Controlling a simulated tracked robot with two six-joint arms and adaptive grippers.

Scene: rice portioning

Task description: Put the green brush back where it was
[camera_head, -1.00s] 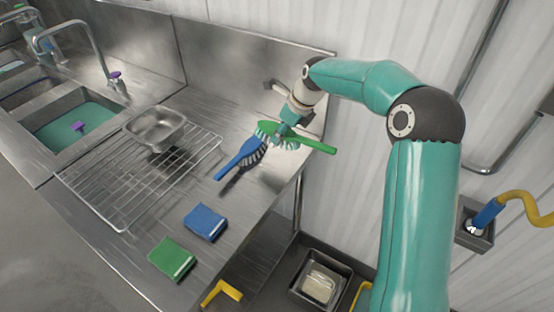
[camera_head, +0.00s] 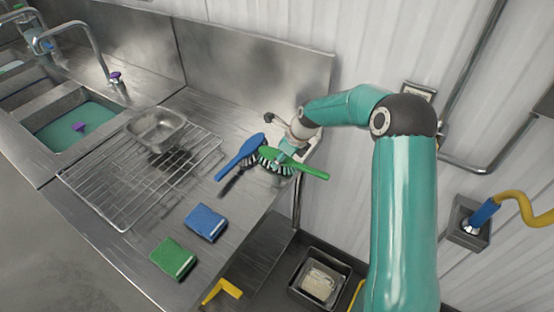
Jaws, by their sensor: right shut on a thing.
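The green brush (camera_head: 312,172) has a long handle pointing right and a head with dark and white bristles facing down. My right gripper (camera_head: 284,155) is shut on the green brush near its head. It holds the brush at the right end of the steel counter, with the handle reaching out past the counter's edge. I cannot tell whether the bristles touch the counter. A blue brush (camera_head: 238,157) lies just left of the green brush's head, its handle pointing down-left. My left gripper is not in view.
A wire rack (camera_head: 125,200) with a steel pan (camera_head: 155,128) stands left on the counter. A blue sponge (camera_head: 205,222) and a green sponge (camera_head: 172,259) lie near the front. A steel wall backs the counter. A sink (camera_head: 75,125) is at far left.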

